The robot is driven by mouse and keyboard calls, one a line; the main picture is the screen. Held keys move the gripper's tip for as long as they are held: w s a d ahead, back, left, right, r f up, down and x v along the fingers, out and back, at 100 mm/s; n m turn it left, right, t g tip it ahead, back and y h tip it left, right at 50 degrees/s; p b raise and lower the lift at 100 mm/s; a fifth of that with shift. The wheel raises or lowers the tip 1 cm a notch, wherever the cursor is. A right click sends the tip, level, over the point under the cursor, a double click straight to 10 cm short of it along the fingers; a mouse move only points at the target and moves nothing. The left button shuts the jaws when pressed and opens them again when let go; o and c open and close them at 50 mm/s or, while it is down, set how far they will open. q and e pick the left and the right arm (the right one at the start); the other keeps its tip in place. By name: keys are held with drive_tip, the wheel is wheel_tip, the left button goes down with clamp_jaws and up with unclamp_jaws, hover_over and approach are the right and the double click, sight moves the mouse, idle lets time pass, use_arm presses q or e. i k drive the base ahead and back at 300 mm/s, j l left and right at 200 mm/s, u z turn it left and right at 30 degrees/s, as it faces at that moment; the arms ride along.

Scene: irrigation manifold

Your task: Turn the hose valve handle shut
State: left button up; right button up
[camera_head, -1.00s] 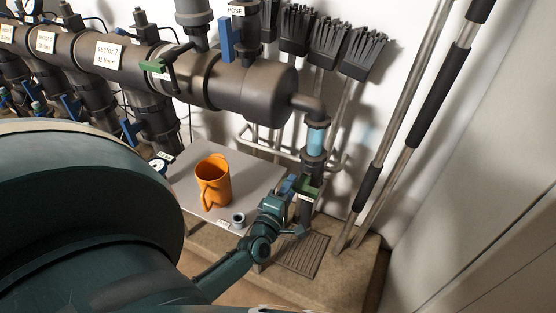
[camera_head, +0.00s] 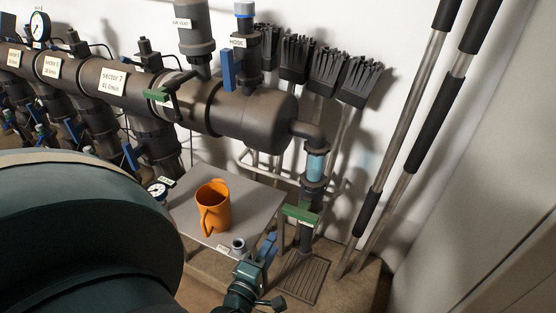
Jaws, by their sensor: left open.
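The valve under the white HOSE label (camera_head: 238,42) has a blue lever handle (camera_head: 226,69). The handle stands upright, in line with its vertical pipe, above the big grey manifold pipe (camera_head: 250,115). My left gripper (camera_head: 267,247) is low in the view, beside the front right corner of the small table. It is open, with nothing visible between its blue fingers, and it is well below and apart from the blue handle. My right gripper is not in view.
A green handle (camera_head: 300,213) lies across the lower drain pipe, close to my left gripper. An orange jug (camera_head: 214,205) and a small grey ring (camera_head: 238,246) sit on the grey table (camera_head: 255,205). Brushes (camera_head: 330,70) and long poles (camera_head: 400,150) lean at the wall.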

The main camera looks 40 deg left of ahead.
sight(231, 67)
drive_tip(key=k+l, duration=0.8)
drive_tip(key=l, duration=0.15)
